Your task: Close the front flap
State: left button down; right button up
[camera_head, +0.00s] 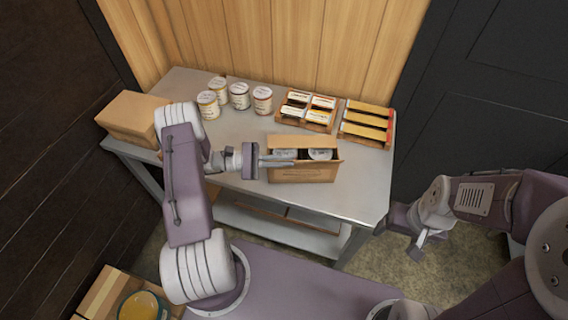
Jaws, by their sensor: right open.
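A small open cardboard box (305,174) stands near the front edge of the metal table. Pale round can lids (320,154) show inside it. A flap stands up along its back (300,141). The front flap seems to lie outward along the front rim, but its exact angle is hard to tell. My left gripper (288,160) points right at the left part of the box opening, its fingers over the front rim. Whether they touch the cardboard, and how far apart they are, is unclear. My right gripper (418,246) is open and empty, right of the table and away from the box.
The metal table (228,140) also bears several labelled cans (239,96) at the back, wooden racks with labelled packets (308,109) and bars (366,122), and a closed cardboard box (130,115) at the left. A wooden wall stands behind. Another box (98,296) is at lower left.

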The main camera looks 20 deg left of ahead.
pick_arm(q)
jog(key=shift+w+a+r+n, duration=0.15)
jog(key=shift+w+n, duration=0.25)
jog(key=shift+n, duration=0.65)
jog(key=shift+w+a+r+n, duration=0.1)
jog(key=shift+w+n, duration=0.3)
jog(key=shift+n, duration=0.65)
jog(key=c, duration=1.6)
grip_release()
jog(key=shift+c, duration=0.2)
jog(key=b+v, duration=0.3)
jog(key=v, duration=0.6)
